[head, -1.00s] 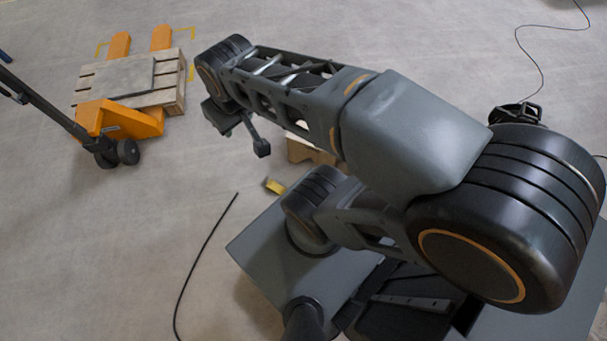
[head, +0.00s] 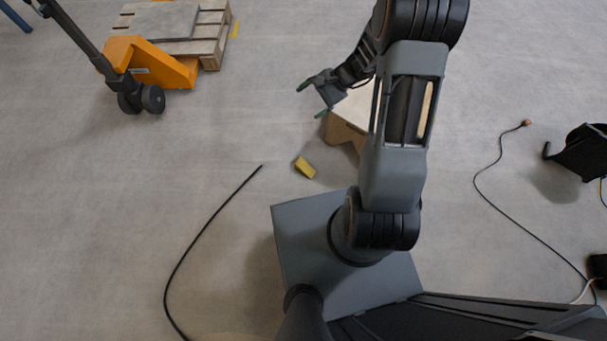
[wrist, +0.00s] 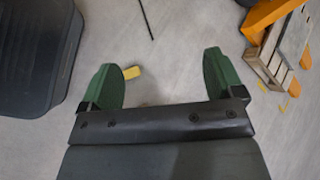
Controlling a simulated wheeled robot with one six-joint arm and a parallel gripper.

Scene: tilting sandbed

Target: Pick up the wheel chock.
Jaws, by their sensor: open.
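The wheel chock (head: 305,167) is a small yellow block on the grey floor, just in front of my base in the head view. In the wrist view the chock (wrist: 132,72) shows as a small yellow piece beside the tip of the left green finger, on the floor beyond it. My gripper (head: 312,101) has green fingertips and is above and behind the chock in the head view, apart from it. In the wrist view my gripper (wrist: 165,80) is open, with nothing between its fingers.
A wooden box (head: 348,122) stands behind the chock, near my gripper. A black cable (head: 205,240) lies left of the chock. An orange pallet jack (head: 150,65) with a wooden pallet (head: 212,40) is at the back left. Another cable (head: 490,190) lies on the right. Floor left of the chock is mostly clear.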

